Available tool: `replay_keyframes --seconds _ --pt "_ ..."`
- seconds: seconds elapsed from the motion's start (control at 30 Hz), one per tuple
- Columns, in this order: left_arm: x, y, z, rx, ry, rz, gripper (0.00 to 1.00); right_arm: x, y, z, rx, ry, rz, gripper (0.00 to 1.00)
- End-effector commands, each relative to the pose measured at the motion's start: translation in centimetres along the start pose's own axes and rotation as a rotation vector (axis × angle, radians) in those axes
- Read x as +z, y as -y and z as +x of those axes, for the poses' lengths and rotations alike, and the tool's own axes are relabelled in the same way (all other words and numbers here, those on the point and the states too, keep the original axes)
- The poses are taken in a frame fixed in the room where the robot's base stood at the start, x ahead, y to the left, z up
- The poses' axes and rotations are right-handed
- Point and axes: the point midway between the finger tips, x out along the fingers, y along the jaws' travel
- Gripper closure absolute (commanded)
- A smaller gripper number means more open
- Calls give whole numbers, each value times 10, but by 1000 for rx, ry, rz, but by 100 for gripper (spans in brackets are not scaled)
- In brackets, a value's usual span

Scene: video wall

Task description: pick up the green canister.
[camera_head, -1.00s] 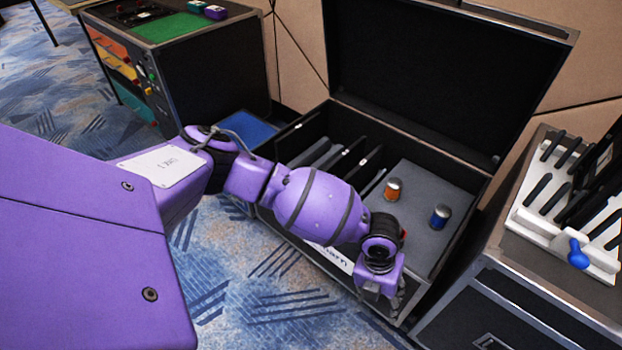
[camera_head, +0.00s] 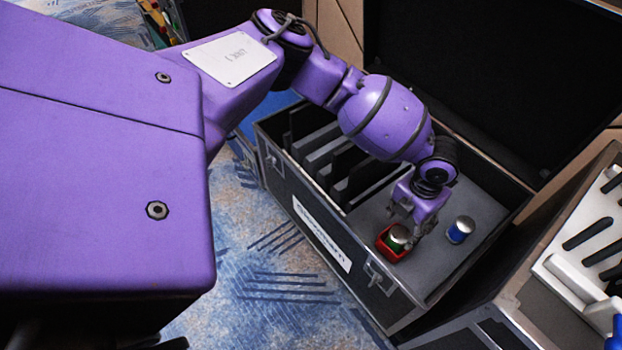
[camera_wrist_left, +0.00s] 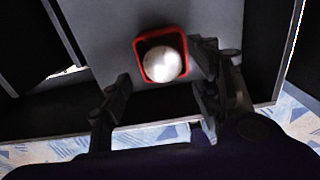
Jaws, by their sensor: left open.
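The green canister (camera_head: 396,241) stands in a small red square holder (camera_head: 382,245) on the grey foam of the open case. Only a strip of its green side shows under its silver lid. In the left wrist view the canister's round silver lid (camera_wrist_left: 162,64) shows from above inside the red holder (camera_wrist_left: 140,50). My left gripper (camera_head: 410,220) is above and beside the canister, fingers pointing down. In the left wrist view its open fingers (camera_wrist_left: 160,100) stand apart, with the canister ahead of the gap between them. My right gripper is not in view.
A blue canister (camera_head: 460,230) stands on the foam just right of my gripper. The case's front wall (camera_head: 330,240) is close to the holder, and dark panels stand in slots at the left. A white rack (camera_head: 578,275) stands at the right.

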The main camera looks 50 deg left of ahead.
Motion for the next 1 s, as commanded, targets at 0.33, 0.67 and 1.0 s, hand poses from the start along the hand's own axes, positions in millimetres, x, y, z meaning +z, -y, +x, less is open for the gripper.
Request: replay_keyframes --seconds 0.33,0.67,1.0 --pt "-3 -1 48 1 -3 -1 43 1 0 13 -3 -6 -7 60" --pt "-2 -1 50 0 0 -1 52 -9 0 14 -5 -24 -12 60" --pt "-2 -1 50 0 0 -2 93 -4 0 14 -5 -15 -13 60"
